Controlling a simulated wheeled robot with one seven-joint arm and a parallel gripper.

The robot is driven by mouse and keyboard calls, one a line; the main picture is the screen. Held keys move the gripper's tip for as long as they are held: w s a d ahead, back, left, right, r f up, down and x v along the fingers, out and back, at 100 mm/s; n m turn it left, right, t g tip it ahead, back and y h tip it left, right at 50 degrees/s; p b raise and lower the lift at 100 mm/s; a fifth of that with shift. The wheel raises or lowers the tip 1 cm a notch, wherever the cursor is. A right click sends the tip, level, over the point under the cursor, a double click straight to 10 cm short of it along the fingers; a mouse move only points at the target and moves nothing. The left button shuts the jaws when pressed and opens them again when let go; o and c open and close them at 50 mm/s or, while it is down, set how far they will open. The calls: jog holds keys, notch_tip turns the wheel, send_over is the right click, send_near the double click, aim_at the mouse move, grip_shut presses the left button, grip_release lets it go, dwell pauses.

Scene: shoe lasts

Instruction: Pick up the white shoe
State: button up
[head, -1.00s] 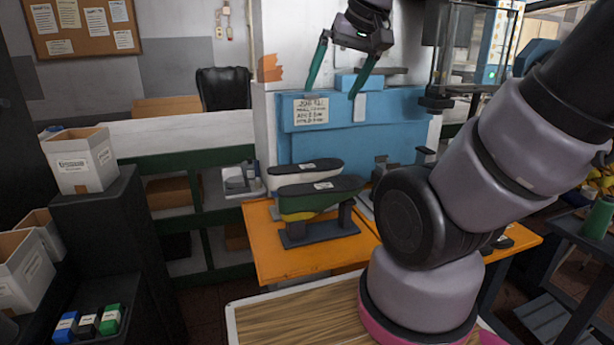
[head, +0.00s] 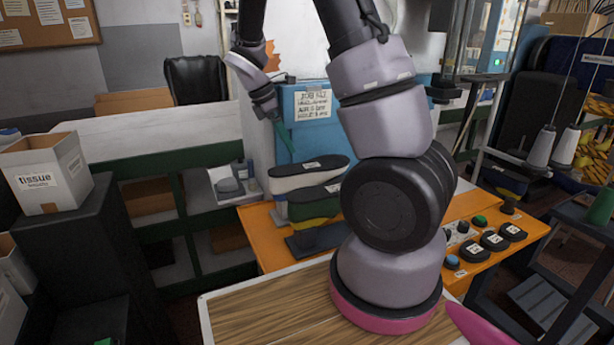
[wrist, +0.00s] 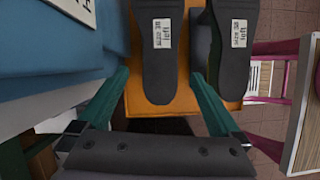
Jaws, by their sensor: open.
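The white shoe (head: 288,184) has a dark sole-like top with a label and lies at the back of the orange table, on the blue cabinet's side. In the wrist view only a dark labelled top (wrist: 160,45) shows, on the left; by its place it is the white shoe.
A green and yellow shoe (head: 313,206) stands just in front on a dark stand, close beside the white one; its dark top (wrist: 236,45) shows near the right finger. The blue cabinet (head: 306,140) is close behind. Control buttons (head: 490,240) sit on the table's right.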

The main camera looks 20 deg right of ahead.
aim_at(300, 167)
jog(key=x, duration=0.9)
jog(key=shift+s+d+f, duration=0.1)
jog(key=shift+f, duration=0.1)
jog(key=shift+c, duration=0.3)
grip_shut()
